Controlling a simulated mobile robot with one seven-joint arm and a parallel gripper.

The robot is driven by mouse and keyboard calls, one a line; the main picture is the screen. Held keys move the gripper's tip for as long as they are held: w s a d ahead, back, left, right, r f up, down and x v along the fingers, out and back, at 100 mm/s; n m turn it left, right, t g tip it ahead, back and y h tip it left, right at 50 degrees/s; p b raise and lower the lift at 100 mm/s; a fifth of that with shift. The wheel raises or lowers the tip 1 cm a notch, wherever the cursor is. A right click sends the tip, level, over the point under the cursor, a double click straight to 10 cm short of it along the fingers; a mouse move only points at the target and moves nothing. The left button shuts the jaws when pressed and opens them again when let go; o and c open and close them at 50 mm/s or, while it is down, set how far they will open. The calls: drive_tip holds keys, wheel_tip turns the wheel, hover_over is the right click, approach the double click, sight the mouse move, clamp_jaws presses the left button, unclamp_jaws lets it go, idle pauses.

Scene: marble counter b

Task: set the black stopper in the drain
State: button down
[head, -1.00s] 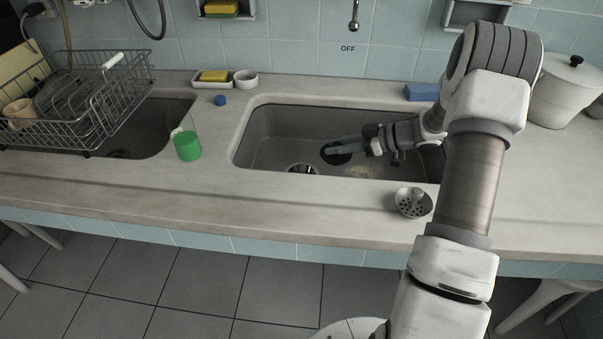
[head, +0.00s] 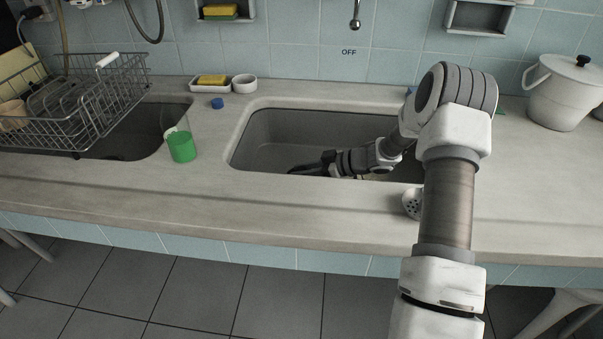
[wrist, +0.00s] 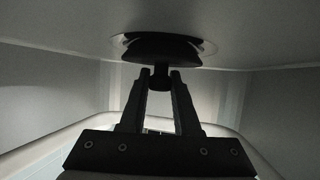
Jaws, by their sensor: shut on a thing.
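The black stopper (wrist: 160,46) is held by its knob (wrist: 160,76) between the fingertips of my gripper (wrist: 160,80) in the wrist view. Its disc lies against or just off the drain's shiny metal ring (wrist: 208,48), which shows at both sides of it. I cannot tell whether it is fully seated. In the head view my gripper (head: 322,163) is low in the right-hand sink basin (head: 285,130), near its front wall. The stopper and drain are mostly hidden there by the gripper and the front rim.
A green cup (head: 181,147) and blue cap (head: 217,103) stand left of the basin. A dish rack (head: 85,105) is at far left, a white pot (head: 565,95) at right. The basin walls surround my gripper.

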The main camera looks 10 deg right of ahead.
drive_tip(key=shift+r, duration=0.1)
drive_tip(key=shift+f, duration=0.6)
drive_tip(key=c, duration=0.6)
unclamp_jaws()
